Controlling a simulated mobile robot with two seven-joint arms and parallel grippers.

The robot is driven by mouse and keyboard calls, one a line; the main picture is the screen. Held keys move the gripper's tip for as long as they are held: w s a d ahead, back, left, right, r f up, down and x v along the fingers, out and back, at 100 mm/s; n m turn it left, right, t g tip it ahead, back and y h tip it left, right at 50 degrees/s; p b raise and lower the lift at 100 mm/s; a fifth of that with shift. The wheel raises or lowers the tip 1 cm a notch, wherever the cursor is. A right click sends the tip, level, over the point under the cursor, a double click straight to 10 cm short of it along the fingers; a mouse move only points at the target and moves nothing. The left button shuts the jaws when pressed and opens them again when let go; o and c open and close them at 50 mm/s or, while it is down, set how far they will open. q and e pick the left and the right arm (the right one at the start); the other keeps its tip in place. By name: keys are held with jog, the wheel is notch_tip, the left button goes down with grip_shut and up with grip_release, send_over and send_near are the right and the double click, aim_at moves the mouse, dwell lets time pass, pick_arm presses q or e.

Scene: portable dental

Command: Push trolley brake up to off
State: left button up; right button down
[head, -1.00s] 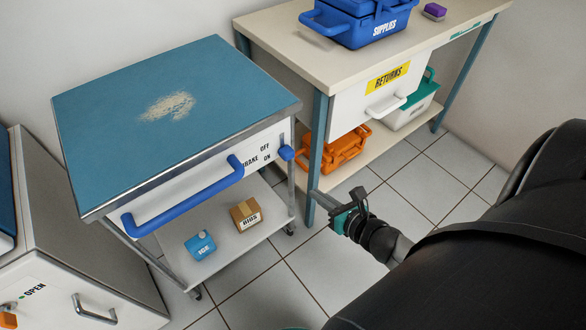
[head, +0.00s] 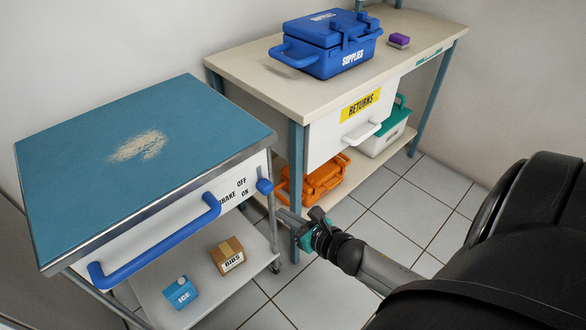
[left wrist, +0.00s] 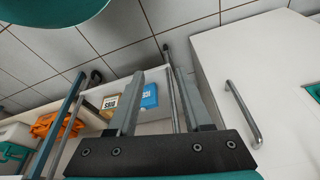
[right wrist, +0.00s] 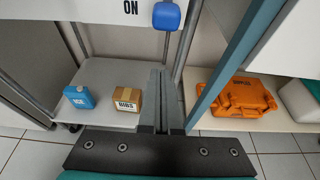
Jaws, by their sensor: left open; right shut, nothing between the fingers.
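The trolley (head: 60,160) has a blue top and a white front marked BRAKE, OFF and ON. Its blue brake knob (head: 265,186) sits at the right end of that front, about level with the ON mark. The knob also shows in the right wrist view (right wrist: 167,16), at the top, right of ON. My right gripper (head: 285,214) is shut and empty, a little below and right of the knob in the head view. In the right wrist view its fingertips (right wrist: 162,74) point up below the knob, apart from it. My left gripper (left wrist: 155,76) is open and empty.
A blue handle (head: 160,245) spans the trolley front. The lower shelf holds an ICE pack (head: 181,293) and a BIBS box (head: 228,257). The bench leg (head: 297,180) stands close right of the knob. An orange case (head: 318,180) sits under the bench.

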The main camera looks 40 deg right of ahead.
aim_at(259, 180)
pick_arm(q)
jog(key=shift+w+r+b, duration=0.2)
jog(key=shift+r, duration=0.4)
jog(key=shift+w+r+b, duration=0.15)
jog(key=shift+r+b, duration=0.05)
jog(key=shift+r, duration=0.4)
pick_arm(e)
jog(key=shift+w+a+r, duration=0.1)
jog(key=shift+w+r, duration=0.3)
jog(key=shift+w, duration=0.4)
jog(key=shift+w+a+r, duration=0.1)
jog(key=shift+w+r, duration=0.3)
jog(key=shift+w, duration=0.35)
jog(key=shift+w+r, duration=0.4)
jog(key=shift+w, duration=0.4)
notch_tip(259, 180, up, 4)
jog(key=p, duration=0.4)
jog(key=shift+r, duration=0.2)
jog(key=shift+r+p, duration=0.15)
jog(key=shift+p, duration=0.25)
pick_arm(q)
jog(key=s+a+f+g, duration=0.1)
jog(key=s+f, duration=0.3)
jog(key=f, duration=0.5)
jog(key=shift+f, duration=0.15)
pick_arm(e)
jog(key=shift+w, duration=0.1)
